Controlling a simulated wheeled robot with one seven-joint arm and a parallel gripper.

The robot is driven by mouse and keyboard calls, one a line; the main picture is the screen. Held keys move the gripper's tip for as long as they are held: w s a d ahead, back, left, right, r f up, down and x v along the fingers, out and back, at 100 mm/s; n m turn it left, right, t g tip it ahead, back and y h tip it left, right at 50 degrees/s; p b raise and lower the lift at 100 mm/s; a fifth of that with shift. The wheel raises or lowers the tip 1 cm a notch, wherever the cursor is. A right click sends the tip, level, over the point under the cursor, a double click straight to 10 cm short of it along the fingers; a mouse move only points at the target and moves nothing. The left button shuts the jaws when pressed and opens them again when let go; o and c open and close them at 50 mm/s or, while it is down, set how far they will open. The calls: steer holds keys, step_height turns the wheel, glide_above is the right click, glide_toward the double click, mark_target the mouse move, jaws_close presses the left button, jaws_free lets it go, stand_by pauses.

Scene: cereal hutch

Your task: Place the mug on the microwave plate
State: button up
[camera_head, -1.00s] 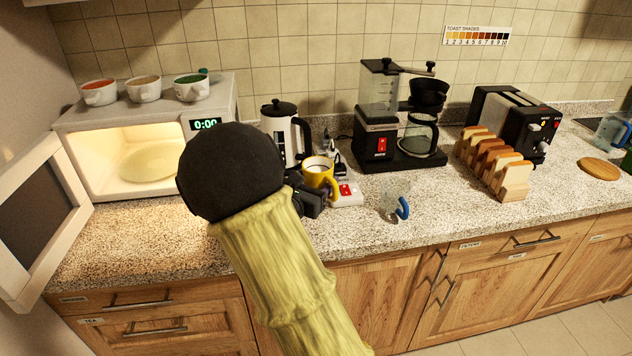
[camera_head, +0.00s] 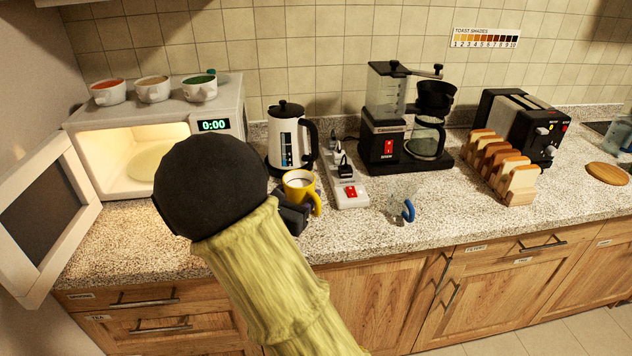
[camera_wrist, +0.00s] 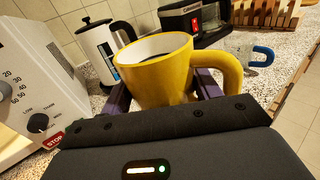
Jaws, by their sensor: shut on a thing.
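The yellow mug (camera_head: 301,188) with a white inside is held upright in my gripper. In the wrist view the mug (camera_wrist: 158,72) sits between the two dark fingers of my gripper (camera_wrist: 165,92), its handle to the right. The microwave (camera_head: 220,112) stands at the left of the counter with its door (camera_head: 40,215) wide open. Its pale round plate (camera_head: 150,160) lies inside under a warm light, partly hidden by my arm. The mug is to the right of the microwave, outside it.
Three cups (camera_head: 153,89) stand on the microwave. A white kettle (camera_head: 288,140), a power strip (camera_head: 349,190), a coffee maker (camera_head: 390,145) and a clear cup with a blue handle (camera_head: 407,210) are to the right. A toast rack (camera_head: 505,170) is farther right. The counter before the microwave looks clear.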

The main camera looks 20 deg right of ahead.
steer(key=s+a+n+t+y, duration=0.1)
steer(key=s+a, duration=0.2)
steer(key=a, duration=0.4)
steer(key=s+a+n+t+y+p, duration=0.1)
steer(key=s+a+t+y, duration=0.1)
steer(key=a, duration=0.5)
steer(key=shift+s+n, duration=0.4)
steer(key=shift+s, duration=0.45)
steer(key=shift+f, duration=0.1)
